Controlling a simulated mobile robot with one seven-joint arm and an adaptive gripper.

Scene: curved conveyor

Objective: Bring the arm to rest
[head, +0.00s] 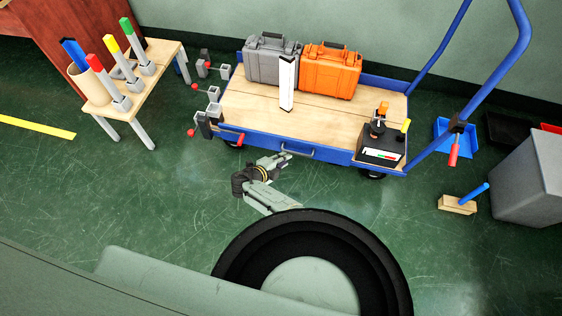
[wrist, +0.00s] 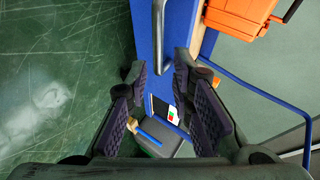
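My gripper (head: 278,160) is in front of the long near side of the blue trolley in the head view, near its grey handle. My arm (head: 268,196) reaches out to it from the dark round part at the bottom. Beyond the fingers, the trolley's blue edge shows. I cannot tell how far the gripper is from that edge.
The trolley (head: 240,118) carries a grey case (head: 270,62), an orange case (head: 330,74), a white upright bar (head: 287,84) and a black device (head: 381,148). A small wooden table (head: 160,62) with coloured pieces stands left. A grey bin (head: 532,180) stands right. Green floor around my arm is clear.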

